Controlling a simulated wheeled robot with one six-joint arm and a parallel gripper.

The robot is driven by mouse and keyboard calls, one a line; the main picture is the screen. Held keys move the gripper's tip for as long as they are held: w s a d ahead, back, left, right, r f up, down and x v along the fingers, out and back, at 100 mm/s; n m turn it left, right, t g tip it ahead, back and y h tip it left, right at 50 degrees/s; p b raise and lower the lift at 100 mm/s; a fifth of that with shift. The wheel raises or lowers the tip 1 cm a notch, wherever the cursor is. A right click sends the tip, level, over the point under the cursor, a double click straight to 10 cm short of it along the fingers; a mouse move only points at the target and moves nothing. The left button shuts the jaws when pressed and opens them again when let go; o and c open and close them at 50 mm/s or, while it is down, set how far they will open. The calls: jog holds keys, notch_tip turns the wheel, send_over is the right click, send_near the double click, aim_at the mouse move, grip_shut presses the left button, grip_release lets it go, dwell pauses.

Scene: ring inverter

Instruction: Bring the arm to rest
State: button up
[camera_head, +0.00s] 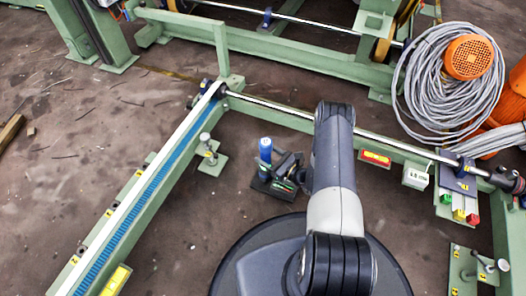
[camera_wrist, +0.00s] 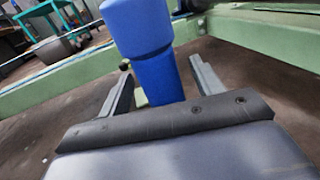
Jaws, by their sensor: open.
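My gripper (camera_wrist: 160,85) is open, its two grey fingers apart on either side of a blue cylinder (camera_wrist: 150,50). The cylinder has a wider top and a narrower lower part, and a gap shows between it and the right finger. Its lower end is hidden behind the gripper's front edge. In the head view the blue cylinder (camera_head: 265,150) stands upright near the floor, just left of my gripper. My arm is bent and reaches forward from my round base. My gripper is small and partly hidden by my arm there.
A green frame with a blue toothed strip (camera_head: 150,195) runs along the left. A steel rod (camera_head: 390,145) and green beam cross ahead of my arm. A grey cable coil (camera_head: 440,80) and orange parts lie at the upper right. Brown floor at left is mostly clear.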

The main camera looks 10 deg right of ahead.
jog(key=p+v, duration=0.2)
jog(key=v, duration=0.6)
jog(key=b+x, duration=0.3)
jog(key=x, duration=0.7)
jog(key=shift+w+a, duration=0.2)
jog(key=shift+r, duration=0.15)
jog(key=shift+s+d, duration=0.1)
jog(key=shift+d, duration=0.05)
